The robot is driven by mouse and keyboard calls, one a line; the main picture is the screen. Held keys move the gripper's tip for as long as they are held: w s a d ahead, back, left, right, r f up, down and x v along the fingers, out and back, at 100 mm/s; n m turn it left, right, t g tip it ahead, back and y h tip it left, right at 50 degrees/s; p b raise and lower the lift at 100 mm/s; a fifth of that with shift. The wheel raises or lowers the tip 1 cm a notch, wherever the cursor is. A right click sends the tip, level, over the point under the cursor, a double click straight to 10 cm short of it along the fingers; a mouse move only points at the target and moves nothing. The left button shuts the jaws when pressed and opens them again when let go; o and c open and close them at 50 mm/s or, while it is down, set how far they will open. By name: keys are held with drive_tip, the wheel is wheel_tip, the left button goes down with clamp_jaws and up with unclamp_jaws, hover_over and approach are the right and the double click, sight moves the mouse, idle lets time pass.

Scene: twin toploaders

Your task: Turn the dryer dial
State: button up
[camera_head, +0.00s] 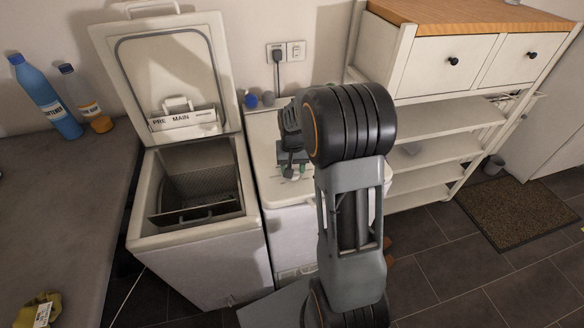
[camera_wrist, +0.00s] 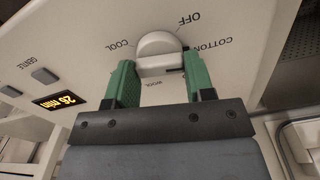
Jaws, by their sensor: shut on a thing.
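The dryer dial (camera_wrist: 158,48) is a round pale knob in the wrist view, with OFF, COTTON, WOOL and COOL printed around it. My gripper (camera_wrist: 160,68) has its green fingers on either side of the dial and is shut on it. In the head view, my gripper (camera_head: 291,170) is over the top of the right-hand white machine, the dryer (camera_head: 288,220). My arm covers much of that machine there, and the dial cannot be made out.
The left machine (camera_head: 200,265) stands close by with its lid (camera_head: 172,75) raised. Shelves (camera_head: 450,120) are at the right. Bottles (camera_head: 45,98) stand on the grey counter (camera_head: 60,200). In the wrist view, a lit display (camera_wrist: 54,101) and buttons sit left of the dial.

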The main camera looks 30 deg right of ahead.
drive_tip(key=shift+m, duration=0.4)
drive_tip(key=o, duration=0.9)
wheel_tip(320, 180, up, 14)
drive_tip(key=shift+f, duration=0.1)
idle(0.4)
idle(0.4)
